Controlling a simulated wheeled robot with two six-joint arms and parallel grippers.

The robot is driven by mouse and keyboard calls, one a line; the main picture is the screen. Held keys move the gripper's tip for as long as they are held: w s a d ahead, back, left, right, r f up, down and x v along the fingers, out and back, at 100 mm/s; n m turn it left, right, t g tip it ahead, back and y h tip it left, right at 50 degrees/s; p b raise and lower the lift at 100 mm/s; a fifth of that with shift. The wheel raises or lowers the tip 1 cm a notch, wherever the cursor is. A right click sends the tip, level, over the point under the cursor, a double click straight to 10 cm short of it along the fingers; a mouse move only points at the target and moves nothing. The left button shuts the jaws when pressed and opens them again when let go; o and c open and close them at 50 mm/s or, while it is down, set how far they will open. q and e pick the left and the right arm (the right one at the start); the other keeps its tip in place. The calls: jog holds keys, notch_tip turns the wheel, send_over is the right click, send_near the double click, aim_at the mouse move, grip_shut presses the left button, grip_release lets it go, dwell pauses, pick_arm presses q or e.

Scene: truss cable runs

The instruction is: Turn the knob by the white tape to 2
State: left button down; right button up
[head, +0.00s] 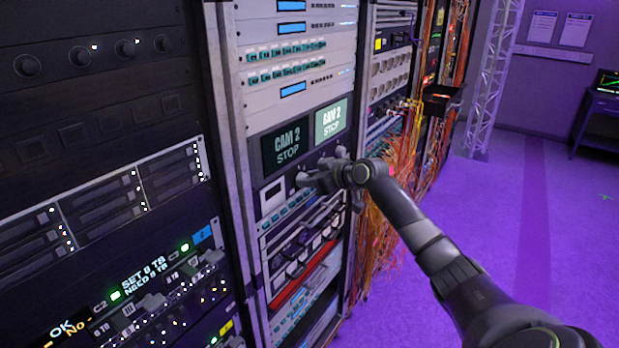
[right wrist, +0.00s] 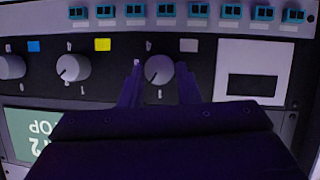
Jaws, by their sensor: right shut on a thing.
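In the right wrist view a round pale knob (right wrist: 160,67) sits beside a small whitish tape patch (right wrist: 189,45) on a dark panel. My right gripper (right wrist: 159,76) has one finger on each side of this knob and is shut on it. A light mark on the knob's face points toward the lower left of that view. The small marks around it are too blurred to read. In the head view my right gripper (head: 322,177) is at the rack panel below the two CAM 2 STOP screens, and hides the knob there. My left gripper is not in view.
Beside the held knob are a knob (right wrist: 73,68) by yellow tape (right wrist: 102,44) and a knob (right wrist: 12,67) by blue tape (right wrist: 33,46). A white plate (right wrist: 258,68) with a dark window is on the other side. Orange cables (head: 405,165) hang right of the rack.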

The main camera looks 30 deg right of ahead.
jog(key=shift+w+d+m+g+y+b, duration=0.1)
jog(key=shift+m+g+y+b, duration=0.1)
jog(key=shift+m+y, duration=0.25)
jog(key=shift+d+m+g+y+b, duration=0.15)
jog(key=shift+m+y, duration=0.1)
jog(key=shift+m, duration=0.3)
jog(key=o, duration=1)
jog(key=shift+c, duration=0.2)
jog(key=b+v, duration=0.5)
jog(key=v, duration=1.2)
jog(key=shift+b, duration=0.4)
jog(key=shift+d, duration=0.15)
